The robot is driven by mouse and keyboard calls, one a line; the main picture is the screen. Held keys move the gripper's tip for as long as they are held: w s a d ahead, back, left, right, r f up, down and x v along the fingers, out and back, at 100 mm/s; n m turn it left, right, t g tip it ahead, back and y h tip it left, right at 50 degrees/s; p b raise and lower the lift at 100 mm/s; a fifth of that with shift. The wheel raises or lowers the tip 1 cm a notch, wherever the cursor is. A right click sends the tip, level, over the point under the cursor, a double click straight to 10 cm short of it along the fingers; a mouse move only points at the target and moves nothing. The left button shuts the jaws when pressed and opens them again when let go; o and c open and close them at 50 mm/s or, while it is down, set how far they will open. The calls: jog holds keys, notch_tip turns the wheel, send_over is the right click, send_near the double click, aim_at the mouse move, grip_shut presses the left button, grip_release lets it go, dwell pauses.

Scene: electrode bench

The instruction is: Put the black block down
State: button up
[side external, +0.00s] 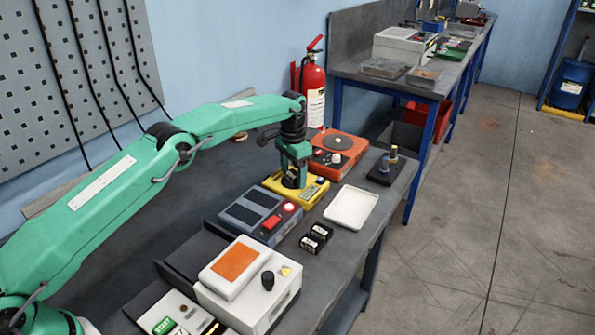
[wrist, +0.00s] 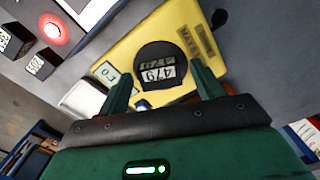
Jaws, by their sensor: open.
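A black block with white "479" labels (wrist: 160,71) sits on a dark round patch of the yellow device (wrist: 183,25) in the wrist view. My gripper (wrist: 161,82) is open, with one green finger on each side of the block; I cannot tell whether they touch it. In the side view my gripper (side external: 293,178) points down over the yellow device (side external: 312,190), and it largely hides the block there. Two other black blocks (side external: 310,243) (side external: 322,231) stand on the bench beside the devices; they also show at the left of the wrist view (wrist: 14,42) (wrist: 39,67).
A white tray (side external: 351,207) lies right of the yellow device. A blue-grey device with a lit red lamp (side external: 289,206) stands in front, and an orange device (side external: 338,145) behind. A dark stand with upright parts (side external: 384,174) is near the bench's right edge.

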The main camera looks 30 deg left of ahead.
jog(key=shift+r, duration=0.15)
jog(key=shift+r, duration=3.75)
jog(key=shift+r, duration=0.2)
notch_tip(320, 180, up, 12)
jog(key=n+t, duration=0.1)
send_over(293, 174)
jog(key=s+a, duration=0.2)
jog(key=s, duration=0.3)
jog(key=s+a+r+n+t, duration=0.1)
jog(key=s+r+t, duration=0.1)
jog(key=s+r, duration=0.8)
jog(key=s+f+n+t, duration=0.1)
jog(key=s+f, duration=0.2)
jog(key=s, duration=0.6)
jog(key=s+a+f, duration=0.1)
jog(key=s+f, duration=0.2)
jog(key=s, duration=0.7)
jog(key=s+a+f+n+t, duration=0.1)
jog(key=s+f, duration=0.2)
jog(key=s, duration=0.7)
jog(key=shift+a+f+n+t, duration=0.2)
jog(key=shift+f+n+t, duration=0.1)
jog(key=shift+f, duration=0.05)
